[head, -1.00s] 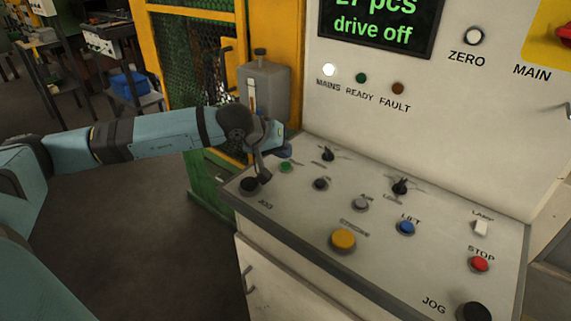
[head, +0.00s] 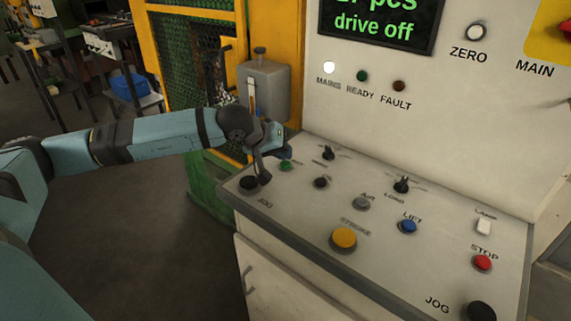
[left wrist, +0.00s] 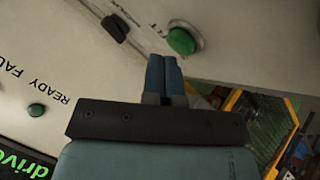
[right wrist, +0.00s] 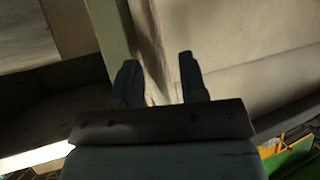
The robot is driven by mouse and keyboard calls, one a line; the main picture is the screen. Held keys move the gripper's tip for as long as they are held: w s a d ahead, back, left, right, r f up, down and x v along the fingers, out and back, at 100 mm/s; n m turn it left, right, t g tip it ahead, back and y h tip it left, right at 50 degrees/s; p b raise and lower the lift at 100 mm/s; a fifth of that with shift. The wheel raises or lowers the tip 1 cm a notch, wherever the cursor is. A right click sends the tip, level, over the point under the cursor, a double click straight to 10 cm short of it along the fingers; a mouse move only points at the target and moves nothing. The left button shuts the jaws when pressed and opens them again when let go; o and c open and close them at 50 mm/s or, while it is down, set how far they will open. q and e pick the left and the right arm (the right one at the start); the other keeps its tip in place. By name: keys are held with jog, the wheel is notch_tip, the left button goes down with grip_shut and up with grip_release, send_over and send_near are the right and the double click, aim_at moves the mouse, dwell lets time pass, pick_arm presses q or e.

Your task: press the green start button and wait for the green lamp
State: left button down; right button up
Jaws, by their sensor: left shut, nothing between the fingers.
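The green start button (head: 286,166) is at the far left of the sloped console, just beside my left gripper (head: 284,153). In the left wrist view the green button (left wrist: 182,41) shows just beyond and right of the fingertips. The left gripper (left wrist: 164,62) is shut and empty; I cannot tell whether it touches the button. The green READY lamp (head: 362,76) on the upright panel is dark. It also shows dark in the left wrist view (left wrist: 37,110). My right gripper (right wrist: 158,72) is open and empty, seen only in its own wrist view.
The console carries a yellow STROKE button (head: 343,238), a blue LIFT button (head: 408,226), a red STOP button (head: 483,262) and black knobs. The display (head: 380,25) reads "drive off". The MAINS lamp (head: 329,67) is lit white; the FAULT lamp (head: 399,86) is dark.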

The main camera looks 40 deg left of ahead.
aim_at(283, 162)
pick_arm(q)
jog(key=shift+f+b, duration=0.45)
jog(key=shift+b, duration=0.1)
dwell(0.4)
dwell(0.5)
jog(key=shift+r, duration=0.8)
jog(key=shift+r, duration=0.1)
jog(key=shift+r+p, duration=0.55)
jog(key=shift+r, duration=0.05)
jog(key=shift+r+p, duration=0.7)
jog(key=shift+r, duration=1.15)
